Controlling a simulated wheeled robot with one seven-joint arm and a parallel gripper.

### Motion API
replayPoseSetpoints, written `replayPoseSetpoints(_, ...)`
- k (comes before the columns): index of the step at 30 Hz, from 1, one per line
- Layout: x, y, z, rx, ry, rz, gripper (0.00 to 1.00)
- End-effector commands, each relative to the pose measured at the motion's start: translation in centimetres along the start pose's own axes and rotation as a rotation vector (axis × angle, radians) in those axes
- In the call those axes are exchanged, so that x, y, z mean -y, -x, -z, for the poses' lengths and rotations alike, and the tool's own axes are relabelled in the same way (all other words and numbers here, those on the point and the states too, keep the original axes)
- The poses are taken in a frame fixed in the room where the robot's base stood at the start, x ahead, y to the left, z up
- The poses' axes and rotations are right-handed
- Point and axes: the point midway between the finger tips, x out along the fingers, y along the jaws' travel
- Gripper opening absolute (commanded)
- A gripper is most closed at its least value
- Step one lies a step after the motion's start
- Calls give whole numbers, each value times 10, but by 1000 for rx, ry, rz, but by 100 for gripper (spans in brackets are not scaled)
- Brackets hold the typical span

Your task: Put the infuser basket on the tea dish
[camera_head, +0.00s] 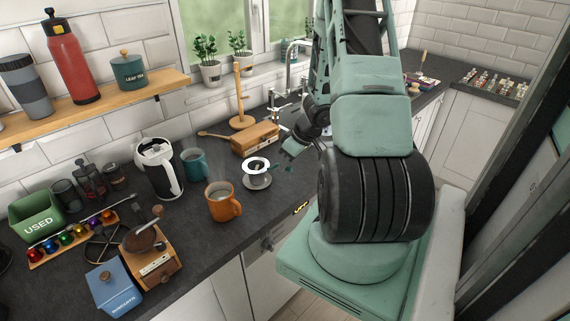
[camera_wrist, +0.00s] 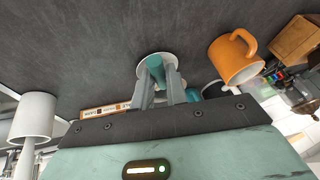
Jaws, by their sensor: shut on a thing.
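The infuser basket (camera_head: 248,164) has a broad white ring rim and a grey body, and it is upright near the middle of the worktop. The tea dish (camera_head: 257,185) is a small pale round dish directly below it. I cannot tell whether the basket touches the dish. My gripper (camera_head: 283,168) reaches in from the right and is shut on the basket. In the wrist view, both grey fingers (camera_wrist: 161,88) run to the white rim of the basket (camera_wrist: 144,69); their tips partly cover it.
An orange mug (camera_head: 219,204) stands close at the left front of the dish. A teal mug (camera_head: 195,164) and a kettle (camera_head: 157,170) stand farther left. A wooden box (camera_head: 256,138) is behind. The worktop's front edge is close in front; bare worktop lies between dish and edge.

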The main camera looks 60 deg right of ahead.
Motion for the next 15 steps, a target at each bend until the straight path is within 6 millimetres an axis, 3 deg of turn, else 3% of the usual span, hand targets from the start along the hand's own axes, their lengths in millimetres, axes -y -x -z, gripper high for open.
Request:
replayPoseSetpoints(1,0,-2,-1,0,-1,1,0)
replayPoseSetpoints(2,0,-2,-1,0,0,0,23)
replayPoseSetpoints(3,0,-1,0,0,0,0,34)
replayPoseSetpoints(15,0,6,1,0,2,-2,36)
